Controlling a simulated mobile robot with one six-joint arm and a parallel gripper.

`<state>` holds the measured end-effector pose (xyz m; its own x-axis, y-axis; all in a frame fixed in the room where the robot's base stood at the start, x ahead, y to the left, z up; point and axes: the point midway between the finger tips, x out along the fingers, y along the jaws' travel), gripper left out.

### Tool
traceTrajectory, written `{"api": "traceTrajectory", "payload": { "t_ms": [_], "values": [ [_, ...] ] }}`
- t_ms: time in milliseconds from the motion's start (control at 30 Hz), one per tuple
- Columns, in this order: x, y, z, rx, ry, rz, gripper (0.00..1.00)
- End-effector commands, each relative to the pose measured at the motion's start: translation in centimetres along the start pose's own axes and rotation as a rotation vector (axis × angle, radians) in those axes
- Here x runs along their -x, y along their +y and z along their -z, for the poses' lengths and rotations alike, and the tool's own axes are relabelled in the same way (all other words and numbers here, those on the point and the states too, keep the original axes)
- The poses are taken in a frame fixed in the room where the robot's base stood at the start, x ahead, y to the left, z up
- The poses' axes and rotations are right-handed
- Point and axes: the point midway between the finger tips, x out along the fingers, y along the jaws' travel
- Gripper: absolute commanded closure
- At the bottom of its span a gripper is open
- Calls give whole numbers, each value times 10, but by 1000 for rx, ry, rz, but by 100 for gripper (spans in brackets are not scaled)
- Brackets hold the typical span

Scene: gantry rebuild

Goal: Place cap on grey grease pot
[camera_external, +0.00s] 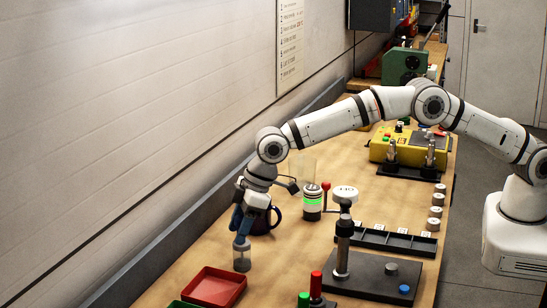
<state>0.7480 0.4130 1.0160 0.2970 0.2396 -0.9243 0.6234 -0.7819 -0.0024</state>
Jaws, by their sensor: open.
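A small grey, glassy-looking pot (242,262) stands upright on the bench, below my gripper; it appears to be the grey grease pot. Its top shows a paler band (241,241), which may be the cap; I cannot tell whether it sits on the pot or is apart from it. My gripper (240,232) points down, with its dark blue fingers open right at the top of the pot. I cannot tell whether the fingers touch the pale band. No other cap is clearly recognisable.
A red tray (214,286) lies in front. A black plate (375,277) with a post is to the right, and a black rack (395,241) behind it. The wall runs along the left.

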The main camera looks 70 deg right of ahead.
Motion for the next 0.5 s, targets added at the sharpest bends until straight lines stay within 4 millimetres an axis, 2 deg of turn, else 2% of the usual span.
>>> {"api": "traceTrajectory", "payload": {
  "t_ms": [167,500],
  "values": [
    [22,0,1,0,3,0,52],
    [93,0,0,0,4,-1,52]
  ]
}}
